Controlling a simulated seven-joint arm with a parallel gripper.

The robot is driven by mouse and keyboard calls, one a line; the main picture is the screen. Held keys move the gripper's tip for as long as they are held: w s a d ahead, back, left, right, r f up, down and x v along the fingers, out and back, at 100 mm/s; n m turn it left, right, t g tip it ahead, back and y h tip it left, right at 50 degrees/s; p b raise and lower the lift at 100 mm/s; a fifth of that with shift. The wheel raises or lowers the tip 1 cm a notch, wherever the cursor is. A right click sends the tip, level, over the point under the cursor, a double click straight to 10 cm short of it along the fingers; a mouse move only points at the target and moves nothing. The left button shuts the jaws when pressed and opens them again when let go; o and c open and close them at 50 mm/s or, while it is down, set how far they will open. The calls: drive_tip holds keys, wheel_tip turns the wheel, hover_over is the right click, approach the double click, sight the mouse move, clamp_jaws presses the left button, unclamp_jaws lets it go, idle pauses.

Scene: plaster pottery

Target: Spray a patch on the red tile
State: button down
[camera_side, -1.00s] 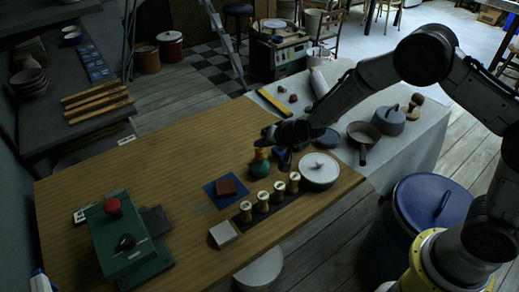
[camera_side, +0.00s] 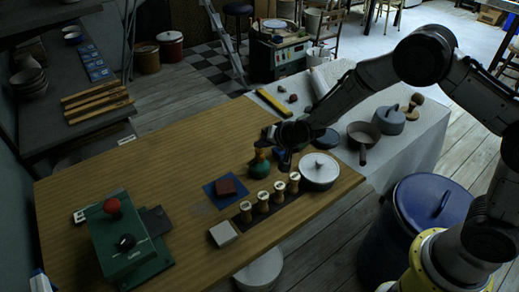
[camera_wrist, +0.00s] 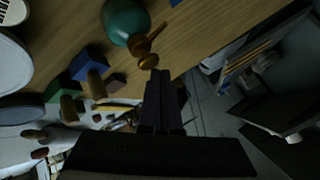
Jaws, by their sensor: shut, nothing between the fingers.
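In the side view my gripper (camera_side: 284,150) is dark and small, just right of the bottle. No patch can be made out on the tile.
A green box with a red knob (camera_side: 125,240) stands far left. The table's middle left is clear.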

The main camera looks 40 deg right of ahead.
sight(261, 152)
drive_tip(key=shift+f, duration=0.65)
idle(0.4)
drive_tip(key=shift+r, duration=0.7)
drive_tip(key=shift+r, duration=3.05)
drive_tip(key=shift+r, duration=0.1)
drive_tip(key=shift+f, duration=3.15)
